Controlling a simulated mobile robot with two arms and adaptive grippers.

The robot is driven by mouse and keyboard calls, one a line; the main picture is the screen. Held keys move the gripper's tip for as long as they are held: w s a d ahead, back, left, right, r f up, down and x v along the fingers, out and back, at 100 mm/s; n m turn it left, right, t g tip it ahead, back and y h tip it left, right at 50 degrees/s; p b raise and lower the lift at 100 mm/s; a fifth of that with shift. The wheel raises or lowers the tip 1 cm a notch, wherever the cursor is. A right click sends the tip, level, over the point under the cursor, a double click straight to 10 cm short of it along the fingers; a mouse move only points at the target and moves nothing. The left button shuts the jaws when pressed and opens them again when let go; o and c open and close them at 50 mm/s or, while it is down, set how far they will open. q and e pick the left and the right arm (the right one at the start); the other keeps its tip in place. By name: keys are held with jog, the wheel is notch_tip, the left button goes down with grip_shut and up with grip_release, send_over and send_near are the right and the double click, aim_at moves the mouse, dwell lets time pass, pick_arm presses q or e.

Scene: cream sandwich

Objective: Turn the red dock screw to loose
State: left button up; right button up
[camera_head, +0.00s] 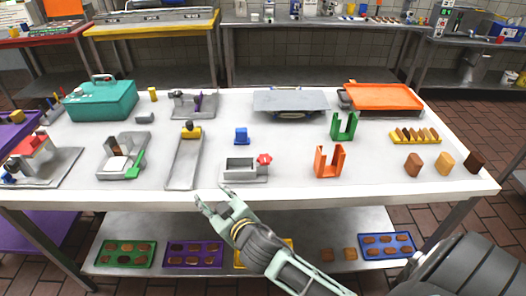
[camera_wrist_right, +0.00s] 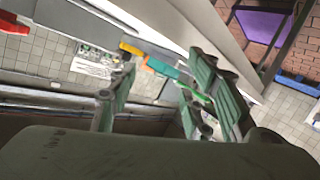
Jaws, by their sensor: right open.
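The red dock screw (camera_head: 264,159) is a small red knob on the right side of a grey dock (camera_head: 240,168) near the front middle of the white table. My right gripper (camera_head: 213,197) is in front of the dock and slightly left of it, near the table's front edge. Its fingers are apart with nothing between them, and it does not touch the screw. In the right wrist view the open fingers (camera_wrist_right: 160,95) show, and the screw cannot be made out there. My left gripper is not in view.
A blue block (camera_head: 241,136) stands just behind the dock. An orange U-shaped holder (camera_head: 329,161) is to the right, with a green one (camera_head: 343,126) behind it. A long grey board (camera_head: 183,165) lies to the left. Trays with brown pieces sit on the lower shelf.

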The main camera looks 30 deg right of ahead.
jog(key=w+a+r+n+y, duration=0.4)
jog(key=a+r+n+y, duration=0.3)
jog(key=a+r+n, duration=0.1)
jog(key=w+a+r+n+y, duration=0.3)
jog(key=a+r+n+y, duration=0.4)
jog(key=r, duration=0.1)
jog(key=n+g+h, duration=0.2)
jog(key=g+h, duration=1.2)
jog(key=g, duration=0.1)
send_over(263, 157)
notch_tip(263, 157, down, 4)
jog(key=shift+f+p, duration=0.2)
jog(key=shift+p, duration=0.2)
notch_tip(263, 157, down, 6)
jog(key=shift+p, duration=0.75)
jog(key=shift+f, duration=0.75)
